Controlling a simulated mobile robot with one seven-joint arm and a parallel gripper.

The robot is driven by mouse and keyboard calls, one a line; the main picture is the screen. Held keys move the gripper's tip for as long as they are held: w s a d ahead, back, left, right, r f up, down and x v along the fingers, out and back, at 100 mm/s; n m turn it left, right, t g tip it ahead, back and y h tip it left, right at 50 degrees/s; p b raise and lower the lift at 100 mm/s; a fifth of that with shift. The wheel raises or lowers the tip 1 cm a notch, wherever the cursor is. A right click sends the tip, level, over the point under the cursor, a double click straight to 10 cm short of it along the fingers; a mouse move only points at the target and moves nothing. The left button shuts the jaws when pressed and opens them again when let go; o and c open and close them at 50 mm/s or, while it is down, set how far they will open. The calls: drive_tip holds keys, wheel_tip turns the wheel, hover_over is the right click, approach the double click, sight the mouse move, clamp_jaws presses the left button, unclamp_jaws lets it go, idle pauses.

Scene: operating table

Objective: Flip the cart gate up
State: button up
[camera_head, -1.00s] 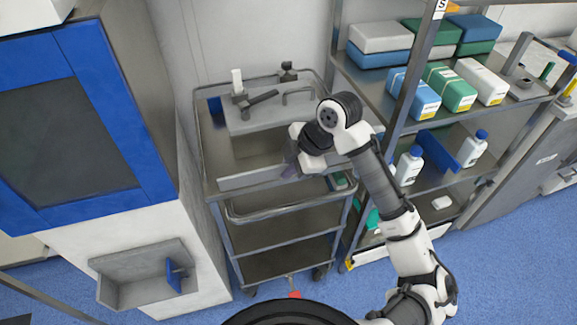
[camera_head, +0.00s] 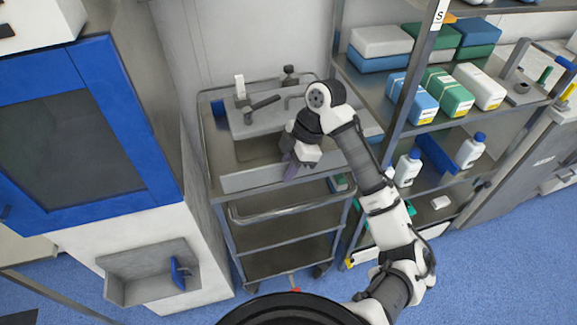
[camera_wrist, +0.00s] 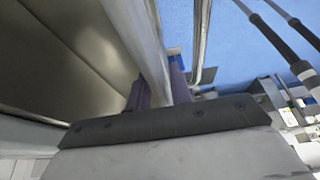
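The cart gate (camera_head: 250,179) is a light grey panel along the front edge of the cart's (camera_head: 205,150) top tray. It stands upright, above the handle rail. My gripper (camera_head: 291,172) points down at the gate's right half, with its purple fingers at the panel. In the wrist view, a pale grey bar (camera_wrist: 138,40), likely the gate's edge, runs down to the purple fingers (camera_wrist: 160,90). Purple shows on both sides of the bar. The dark gripper body hides the finger bases, and I cannot tell whether the fingers clamp the bar.
A handle rail (camera_head: 285,212) and lower shelves sit below the gate. Tools lie on a raised plate (camera_head: 262,118) at the tray's back. A supply rack (camera_head: 405,85) with boxes and bottles stands close on the right. A blue-framed cabinet (camera_head: 165,165) stands left. Blue floor is open in front.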

drive_tip(key=shift+o, duration=0.6)
drive_tip(key=b+v, duration=0.1)
drive_tip(key=v, duration=1.3)
drive_tip(key=shift+b, duration=0.4)
drive_tip(key=shift+s+f, duration=0.1)
drive_tip(key=shift+f, duration=0.05)
